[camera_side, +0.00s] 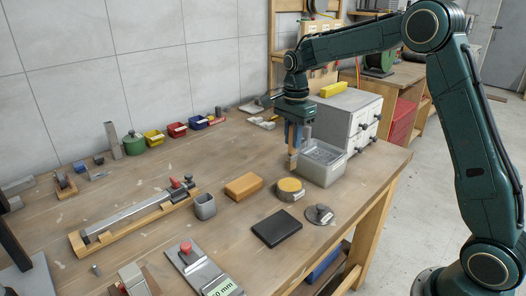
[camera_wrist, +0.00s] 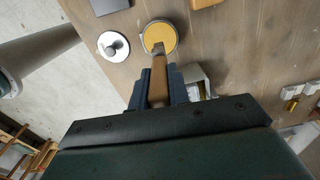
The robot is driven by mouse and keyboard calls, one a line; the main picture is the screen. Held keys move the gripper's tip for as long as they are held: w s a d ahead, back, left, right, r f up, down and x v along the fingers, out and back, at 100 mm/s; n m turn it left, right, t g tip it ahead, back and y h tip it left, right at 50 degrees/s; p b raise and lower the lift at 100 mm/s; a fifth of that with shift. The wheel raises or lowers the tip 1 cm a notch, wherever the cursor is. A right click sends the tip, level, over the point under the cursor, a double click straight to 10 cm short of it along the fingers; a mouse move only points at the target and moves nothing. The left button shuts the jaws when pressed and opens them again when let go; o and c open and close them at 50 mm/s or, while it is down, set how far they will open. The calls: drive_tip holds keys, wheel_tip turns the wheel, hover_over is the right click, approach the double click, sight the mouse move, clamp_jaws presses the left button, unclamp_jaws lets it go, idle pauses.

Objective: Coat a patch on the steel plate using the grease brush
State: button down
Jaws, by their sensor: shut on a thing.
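My gripper (camera_side: 294,142) points down and is shut on the grease brush (camera_side: 293,160), a brown handle with its end pointing down. In the wrist view my gripper (camera_wrist: 158,88) has the brush (camera_wrist: 158,76) between its fingers. The brush end overlaps the near edge of a round tin of yellow grease (camera_wrist: 160,35). In the side view the brush end shows just above and behind the tin (camera_side: 289,192), with a small gap in the picture. A dark flat plate (camera_side: 277,228), which looks like the steel plate, lies left and nearer the camera. No coated patch is visible on it.
A round metal lid with a knob (camera_side: 320,214) lies right of the dark plate. A grey metal bin (camera_side: 325,168) stands close right of the brush. Bare tabletop surrounds the plate.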

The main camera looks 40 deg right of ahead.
sight(292, 154)
drive_tip(key=shift+f, duration=2.3)
drive_tip(key=shift+f, duration=0.65)
idle(1.0)
drive_tip(key=shift+r, duration=3.6)
drive_tip(key=shift+a+n, duration=0.15)
drive_tip(key=shift+n, duration=0.15)
drive_tip(key=s+a+f+n, duration=0.2)
drive_tip(key=a+n, duration=0.5)
drive_tip(key=n, duration=0.8)
drive_tip(key=shift+s+a+f, duration=0.2)
drive_tip(key=shift+a+f, duration=0.2)
drive_tip(key=shift+f, duration=0.35)
